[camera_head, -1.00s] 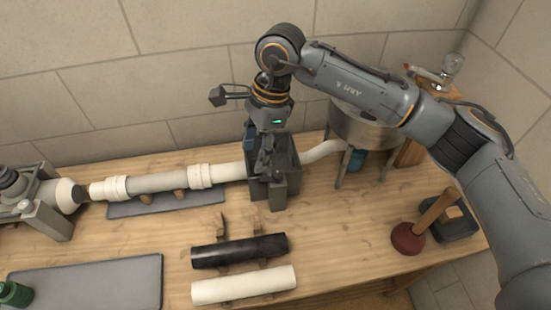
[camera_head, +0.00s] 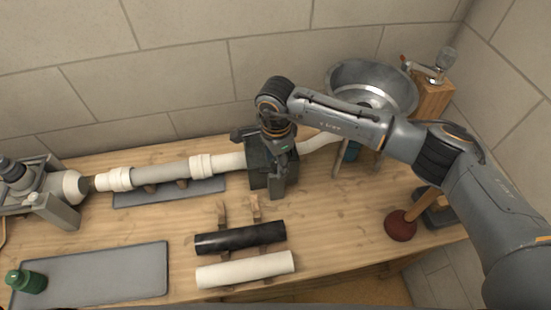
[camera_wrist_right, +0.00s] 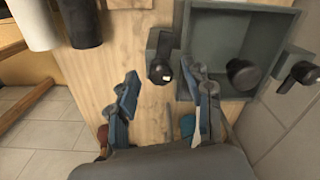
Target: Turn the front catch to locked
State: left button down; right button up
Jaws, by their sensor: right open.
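A grey open-topped box (camera_head: 258,168) stands on the bench at the end of the pipe run. It also shows in the right wrist view (camera_wrist_right: 232,12). A grey block with a dark knob or lever on the box's front side (camera_wrist_right: 160,70) looks like the front catch; its setting cannot be read clearly. My right gripper (camera_wrist_right: 166,95) is open, with its two fingers apart and the catch between and just beyond them in the picture. Contact is not visible. In the head view the right gripper (camera_head: 280,160) is over the box's front and partly hides it. My left gripper is not in view.
A black pipe (camera_head: 240,240) and a white pipe (camera_head: 245,270) lie on wooden rests in front. A second catch (camera_wrist_right: 300,75) and a round dark knob (camera_wrist_right: 243,74) show at the box. A metal basin (camera_head: 370,85) and a plunger (camera_head: 400,226) are at right.

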jog(key=shift+f, duration=0.4)
jog(key=shift+c, duration=0.5)
grip_shut()
